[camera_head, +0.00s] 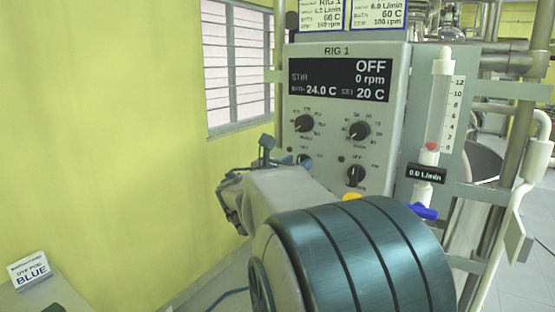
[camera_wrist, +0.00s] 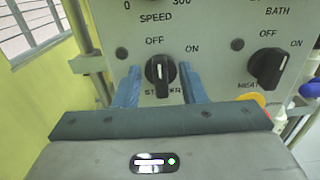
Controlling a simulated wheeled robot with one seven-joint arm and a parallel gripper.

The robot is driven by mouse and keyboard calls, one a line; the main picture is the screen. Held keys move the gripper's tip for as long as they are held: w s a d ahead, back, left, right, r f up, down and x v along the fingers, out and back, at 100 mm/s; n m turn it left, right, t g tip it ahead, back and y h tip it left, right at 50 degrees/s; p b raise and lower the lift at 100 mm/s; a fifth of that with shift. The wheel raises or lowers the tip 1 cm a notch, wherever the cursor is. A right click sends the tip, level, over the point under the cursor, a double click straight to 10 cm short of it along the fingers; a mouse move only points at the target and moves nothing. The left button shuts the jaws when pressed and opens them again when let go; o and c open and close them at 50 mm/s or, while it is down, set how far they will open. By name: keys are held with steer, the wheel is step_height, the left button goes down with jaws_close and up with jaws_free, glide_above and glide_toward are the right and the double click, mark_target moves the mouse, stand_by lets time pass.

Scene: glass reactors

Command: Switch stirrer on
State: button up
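The stirrer knob (camera_wrist: 160,76) is black with a white line pointing up toward the OFF label; ON is printed to its right. My gripper (camera_wrist: 161,80) has its two blue fingers apart, one on each side of this knob, with gaps visible beside it. In the head view the knob (camera_head: 304,160) is partly hidden behind my arm, low on the left of the RIG 1 panel (camera_head: 334,118). The panel display (camera_head: 340,80) reads STIR OFF, 0 rpm, bath 24.0 C, set 20 C.
The heater knob (camera_wrist: 269,68) sits to the right of the stirrer knob, and the speed knob (camera_head: 304,123) is above it. A flow tube (camera_head: 438,105) with a blue valve (camera_head: 424,211) stands right of the panel. A yellow wall is at left.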

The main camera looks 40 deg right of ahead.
steer(key=shift+w+d, duration=0.1)
steer(key=shift+d, duration=0.25)
jaws_close()
steer(key=shift+f+m+b, duration=0.2)
steer(key=shift+m+b, duration=0.1)
steer(key=shift+b, duration=0.25)
steer(key=m+b, duration=0.3)
steer(key=b, duration=0.2)
steer(key=m+b, duration=0.4)
steer(key=b, duration=0.2)
steer(key=s+m+b, duration=0.1)
steer(key=m+b, duration=0.3)
steer(key=b, duration=0.1)
steer(key=shift+d+f+b, duration=0.2)
steer(key=shift+f+b, duration=0.1)
steer(key=shift+b, duration=0.05)
steer(key=shift+m, duration=0.4)
